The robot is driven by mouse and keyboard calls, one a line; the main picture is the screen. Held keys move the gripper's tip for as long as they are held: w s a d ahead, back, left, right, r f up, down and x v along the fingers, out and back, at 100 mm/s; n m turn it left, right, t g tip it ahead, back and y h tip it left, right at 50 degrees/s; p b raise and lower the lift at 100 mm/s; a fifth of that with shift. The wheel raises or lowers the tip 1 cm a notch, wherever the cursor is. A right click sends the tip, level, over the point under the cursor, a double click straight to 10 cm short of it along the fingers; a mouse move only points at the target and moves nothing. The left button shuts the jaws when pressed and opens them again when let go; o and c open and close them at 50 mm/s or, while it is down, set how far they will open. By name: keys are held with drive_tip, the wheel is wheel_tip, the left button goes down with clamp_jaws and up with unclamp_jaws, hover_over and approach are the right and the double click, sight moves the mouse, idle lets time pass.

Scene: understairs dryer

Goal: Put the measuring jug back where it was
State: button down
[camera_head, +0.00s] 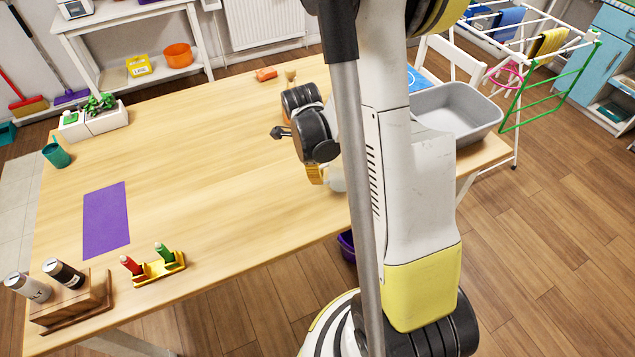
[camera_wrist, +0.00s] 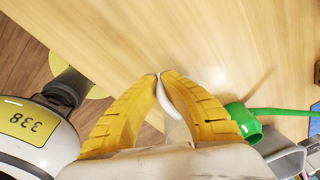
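My gripper (camera_head: 316,174) points down over the table's front part, its yellow fingers partly hidden by my arm in the head view. In the wrist view the yellow fingers (camera_wrist: 160,76) come together at their tips around a thin white curved part, which I take for part of the measuring jug (camera_wrist: 176,98). In the head view a pale, whitish piece of the jug (camera_head: 337,182) shows just right of the fingers, close to the tabletop. Most of the jug is hidden, and I cannot tell whether it touches the table.
The wooden table (camera_head: 210,150) has wide clear room. A purple mat (camera_head: 106,220), pen holder (camera_head: 160,268), wooden block with two cylinders (camera_head: 75,300), teal cup (camera_head: 56,153) and planter (camera_head: 95,122) stand left. A grey tub (camera_head: 455,112) stands right. A green long-handled thing (camera_wrist: 243,120) lies near the fingers.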

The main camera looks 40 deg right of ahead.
wheel_tip(320, 180, down, 2)
drive_tip(key=shift+f+b, duration=0.1)
drive_tip(key=shift+b, duration=0.2)
drive_tip(key=shift+r, duration=0.2)
drive_tip(key=shift+f, duration=0.15)
drive_tip(key=c, duration=1.6)
unclamp_jaws()
